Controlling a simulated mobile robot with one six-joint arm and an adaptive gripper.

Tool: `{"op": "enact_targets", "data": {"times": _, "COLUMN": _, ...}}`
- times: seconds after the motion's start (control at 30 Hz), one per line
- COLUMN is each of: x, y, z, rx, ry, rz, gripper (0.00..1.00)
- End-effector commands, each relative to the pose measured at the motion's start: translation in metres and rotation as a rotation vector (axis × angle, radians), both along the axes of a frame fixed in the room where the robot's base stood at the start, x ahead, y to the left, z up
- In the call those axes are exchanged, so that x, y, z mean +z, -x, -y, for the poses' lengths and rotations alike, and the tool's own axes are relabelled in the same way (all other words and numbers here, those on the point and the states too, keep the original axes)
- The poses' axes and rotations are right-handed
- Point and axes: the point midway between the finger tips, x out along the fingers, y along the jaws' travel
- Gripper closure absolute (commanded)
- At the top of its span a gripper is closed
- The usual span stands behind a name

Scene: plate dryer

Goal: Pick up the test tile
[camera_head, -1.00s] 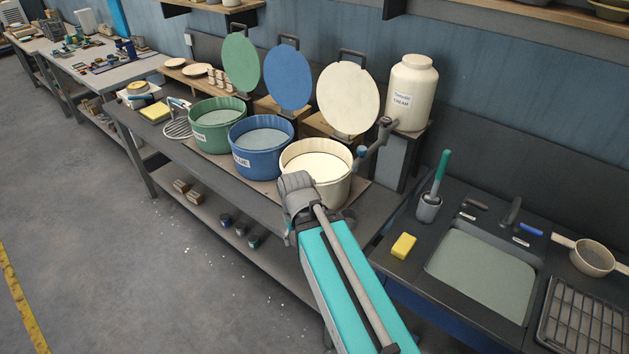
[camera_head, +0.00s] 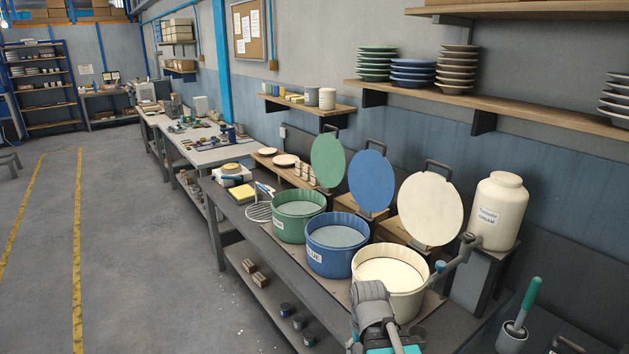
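I cannot pick out the test tile for certain. Several small pale upright pieces (camera_head: 304,172) stand beside pale plates (camera_head: 286,159) on a wooden board at the back of the bench; they are too small to identify. My arm (camera_head: 371,303) rises from the bottom edge in front of the cream bucket (camera_head: 356,270). I cannot make out my gripper's fingers, so its opening and anything in it are not shown.
Green (camera_head: 287,230) and blue (camera_head: 325,262) buckets stand left of the cream one, with round lids upright behind. A large cream jar (camera_head: 499,205) stands right. A brush in a holder (camera_head: 513,332) is lower right. Floor left of the bench is clear.

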Motion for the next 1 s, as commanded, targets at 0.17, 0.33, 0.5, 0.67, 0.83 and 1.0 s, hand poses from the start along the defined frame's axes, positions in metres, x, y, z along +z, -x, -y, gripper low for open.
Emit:
{"op": "enact_targets", "data": {"times": 0.17, "x": 0.000, "y": 0.000, "z": 0.000, "rx": 0.000, "ry": 0.000, "rz": 0.000, "gripper": 0.28}}
{"op": "enact_targets", "data": {"times": 0.33, "x": -0.010, "y": 0.000, "z": 0.000, "rx": 0.000, "ry": 0.000, "rz": 0.000, "gripper": 0.28}}
{"op": "enact_targets", "data": {"times": 0.5, "x": -0.025, "y": 0.000, "z": 0.000, "rx": 0.000, "ry": 0.000, "rz": 0.000, "gripper": 0.28}}
{"op": "enact_targets", "data": {"times": 0.67, "x": -0.028, "y": 0.000, "z": 0.000, "rx": 0.000, "ry": 0.000, "rz": 0.000, "gripper": 0.28}}
{"op": "enact_targets", "data": {"times": 0.83, "x": -0.027, "y": 0.000, "z": 0.000, "rx": 0.000, "ry": 0.000, "rz": 0.000, "gripper": 0.28}}
{"op": "enact_targets", "data": {"times": 1.0, "x": -0.027, "y": 0.000, "z": 0.000, "rx": 0.000, "ry": 0.000, "rz": 0.000, "gripper": 0.43}}
